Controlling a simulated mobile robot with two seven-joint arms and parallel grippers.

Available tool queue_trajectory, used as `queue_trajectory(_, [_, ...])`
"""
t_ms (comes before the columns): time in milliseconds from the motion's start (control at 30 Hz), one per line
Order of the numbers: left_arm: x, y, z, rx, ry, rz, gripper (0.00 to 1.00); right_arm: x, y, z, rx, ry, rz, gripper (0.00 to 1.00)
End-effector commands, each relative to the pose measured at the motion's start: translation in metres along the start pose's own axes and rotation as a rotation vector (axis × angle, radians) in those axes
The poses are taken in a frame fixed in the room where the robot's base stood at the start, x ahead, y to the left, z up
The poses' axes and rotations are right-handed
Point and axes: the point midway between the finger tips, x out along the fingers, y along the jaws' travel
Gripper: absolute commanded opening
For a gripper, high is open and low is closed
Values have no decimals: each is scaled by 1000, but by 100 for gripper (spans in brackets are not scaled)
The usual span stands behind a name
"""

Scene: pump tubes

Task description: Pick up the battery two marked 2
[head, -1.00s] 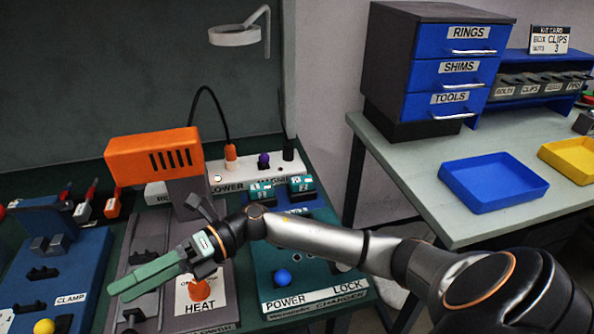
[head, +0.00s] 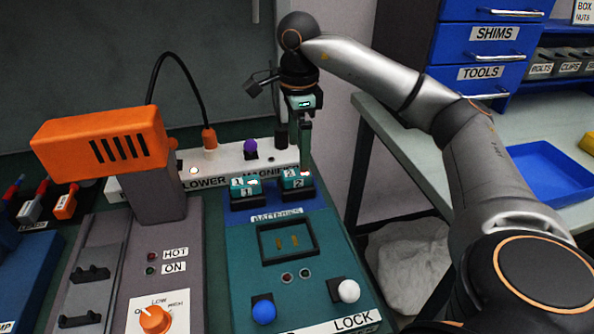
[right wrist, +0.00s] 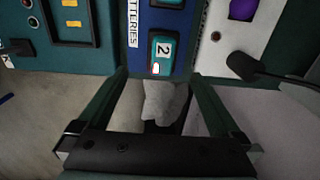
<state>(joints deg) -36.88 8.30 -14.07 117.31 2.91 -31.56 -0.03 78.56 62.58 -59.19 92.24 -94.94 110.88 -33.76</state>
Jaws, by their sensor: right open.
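The battery marked 2 (head: 297,182) is a teal block with a white label. It sits in the right seat of the blue battery strip (head: 318,203), beside the battery marked 1 (head: 246,190). My right gripper (head: 305,160) points down just above and behind battery 2, with its fingers partly overlapping in the head view. In the right wrist view the gripper (right wrist: 160,78) is open and empty. Battery 2 (right wrist: 164,50) lies ahead of the gap between the fingertips there, and I cannot tell how high they are above it. My left gripper is out of view.
The power strip (head: 225,165) with a purple knob (head: 250,146) and black plug runs close behind the batteries. The orange blower (head: 100,140) stands left.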

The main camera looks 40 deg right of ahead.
Motion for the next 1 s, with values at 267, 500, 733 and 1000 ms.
queue_trajectory(267, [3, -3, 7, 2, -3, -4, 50, 43, 0, 1, -1, -2, 1, 100])
queue_trajectory(500, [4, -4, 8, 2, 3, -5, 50, 67, -2, 2, -1, -2, 3, 100])
queue_trajectory(733, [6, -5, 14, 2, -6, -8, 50, 96, -4, 3, -1, -2, 1, 100])
queue_trajectory(1000, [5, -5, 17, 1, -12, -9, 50, 98, -4, 4, -1, -3, 1, 100])
